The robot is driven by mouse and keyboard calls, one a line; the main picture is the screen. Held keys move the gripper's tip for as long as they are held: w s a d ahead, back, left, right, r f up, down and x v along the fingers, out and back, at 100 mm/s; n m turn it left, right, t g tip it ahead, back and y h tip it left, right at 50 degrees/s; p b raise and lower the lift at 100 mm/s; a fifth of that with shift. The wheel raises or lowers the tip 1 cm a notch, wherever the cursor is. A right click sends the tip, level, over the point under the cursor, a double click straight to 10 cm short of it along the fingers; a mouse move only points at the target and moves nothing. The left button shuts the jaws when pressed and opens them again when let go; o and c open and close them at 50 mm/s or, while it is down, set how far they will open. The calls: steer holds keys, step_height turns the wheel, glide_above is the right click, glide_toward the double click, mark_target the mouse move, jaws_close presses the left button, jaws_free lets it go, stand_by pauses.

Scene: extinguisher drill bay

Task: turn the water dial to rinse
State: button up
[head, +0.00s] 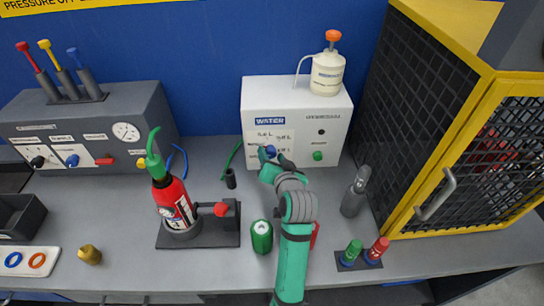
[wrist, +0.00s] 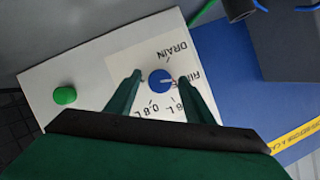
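The water dial is a round blue knob on a white panel; it shows in the wrist view (wrist: 159,82) and, partly hidden by my arm, in the head view (head: 271,149). The white water box (head: 296,103) stands at the back of the bench. My gripper (wrist: 162,77) has its two green fingers apart on either side of the dial, with panel visible between; in the head view it is at the box front (head: 267,155). A light mark on the dial points right, towards a word that seems to read RINSE, partly covered by a finger. DRAIN and litre labels surround it.
A green button (wrist: 65,95) sits on the same panel. On the bench are a red extinguisher (head: 176,205), a green can (head: 262,237) and a grey bottle (head: 355,193). A yellow-framed mesh cage (head: 395,120) stands close on the right.

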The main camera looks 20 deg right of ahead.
steer(key=v, duration=1)
steer(key=shift+s+r, duration=0.2)
steer(key=shift+s, duration=0.2)
